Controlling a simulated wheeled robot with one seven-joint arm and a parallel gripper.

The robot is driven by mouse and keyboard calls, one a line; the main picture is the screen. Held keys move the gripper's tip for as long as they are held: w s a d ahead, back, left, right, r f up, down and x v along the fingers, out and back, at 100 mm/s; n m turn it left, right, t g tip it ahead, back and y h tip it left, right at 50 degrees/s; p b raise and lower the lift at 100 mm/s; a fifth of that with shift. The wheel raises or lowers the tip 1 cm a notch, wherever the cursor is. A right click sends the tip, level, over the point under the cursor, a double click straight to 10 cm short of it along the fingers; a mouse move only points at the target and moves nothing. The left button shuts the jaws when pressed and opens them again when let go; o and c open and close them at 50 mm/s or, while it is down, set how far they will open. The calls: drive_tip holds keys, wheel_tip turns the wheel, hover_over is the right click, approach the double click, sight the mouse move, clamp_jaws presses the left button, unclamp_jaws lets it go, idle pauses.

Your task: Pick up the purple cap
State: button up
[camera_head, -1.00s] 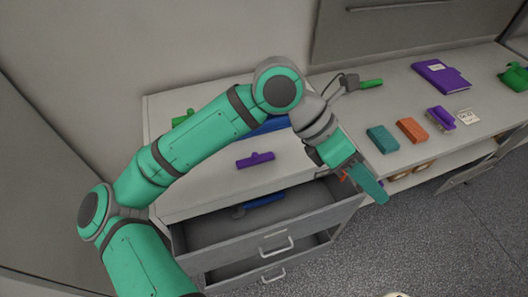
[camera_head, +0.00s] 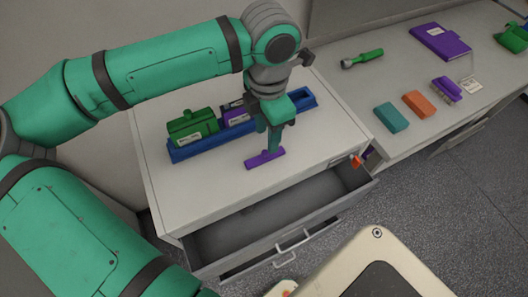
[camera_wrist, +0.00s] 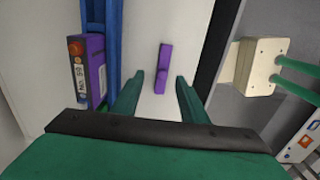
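The purple cap (camera_head: 266,159) is a small, narrow purple piece lying flat on the white cabinet top (camera_head: 222,190), near its front edge. It also shows in the wrist view (camera_wrist: 161,68), lying lengthwise between and beyond the fingertips. My gripper (camera_head: 271,143) points down over the cap, and its fingers hide part of the cap in the head view. In the wrist view my gripper (camera_wrist: 159,80) is open, with a clear gap between the two green fingers and nothing held. I cannot tell how high the fingertips are above the cap.
A blue rail (camera_head: 218,139) behind the cap holds a green module (camera_head: 192,126) and a purple module (camera_head: 236,115). An open drawer (camera_head: 285,210) juts out below the front edge. Teal (camera_head: 391,117) and orange (camera_head: 418,103) blocks lie on the counter at right.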

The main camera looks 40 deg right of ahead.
sight(265, 156)
drive_tip(key=shift+s+d+f, duration=0.1)
drive_tip(key=shift+s+f, duration=0.1)
drive_tip(key=shift+f, duration=1.5)
drive_tip(key=shift+s+f, duration=0.2)
drive_tip(key=shift+f, duration=1.5)
clamp_jaws()
